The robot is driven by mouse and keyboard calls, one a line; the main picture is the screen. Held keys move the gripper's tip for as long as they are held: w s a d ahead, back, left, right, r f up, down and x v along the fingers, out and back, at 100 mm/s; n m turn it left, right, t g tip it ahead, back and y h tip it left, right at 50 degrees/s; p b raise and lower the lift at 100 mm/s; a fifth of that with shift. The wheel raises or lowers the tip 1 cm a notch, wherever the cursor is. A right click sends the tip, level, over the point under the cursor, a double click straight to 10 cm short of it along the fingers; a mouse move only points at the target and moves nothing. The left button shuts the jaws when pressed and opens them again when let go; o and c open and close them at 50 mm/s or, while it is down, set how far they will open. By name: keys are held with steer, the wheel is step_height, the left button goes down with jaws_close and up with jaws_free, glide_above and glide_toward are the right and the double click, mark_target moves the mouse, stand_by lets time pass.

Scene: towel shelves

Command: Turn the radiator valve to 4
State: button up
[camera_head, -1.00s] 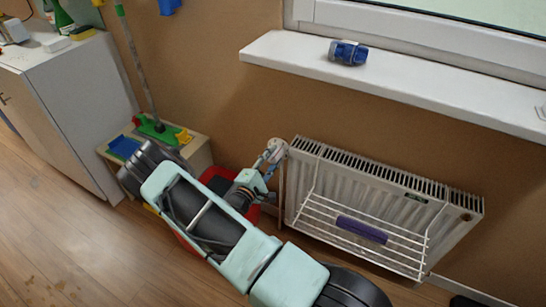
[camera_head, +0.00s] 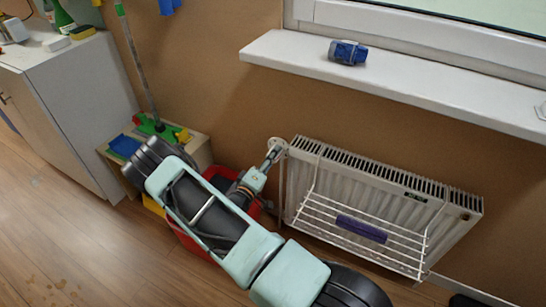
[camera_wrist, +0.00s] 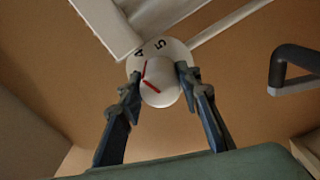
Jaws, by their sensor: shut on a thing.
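The white radiator valve (camera_wrist: 162,92) is a round knob beside the radiator, with a dial showing the figures 4 and 5 at its upper edge in the wrist view. Two short red marks show on it; one runs up towards the 4, the other lies lower at an angle to it. My gripper (camera_wrist: 158,79) is shut on the valve, one finger on each side. In the head view the valve (camera_head: 279,144) is at the radiator's upper left corner, partly covered by my gripper (camera_head: 274,154). The rest of the dial is hidden.
The white radiator (camera_head: 460,218) carries a wire rack with a purple cloth (camera_head: 361,229). A windowsill (camera_head: 430,88) with a blue item (camera_head: 348,52) juts out above. A red bucket (camera_head: 190,240) stands under my arm, and a low wooden stand (camera_head: 196,155) is behind it.

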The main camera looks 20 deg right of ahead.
stand_by(0.5)
steer(key=o, duration=1.2)
steer(key=shift+c, duration=0.2)
steer(key=shift+a, duration=0.1)
steer(key=v, duration=1.2)
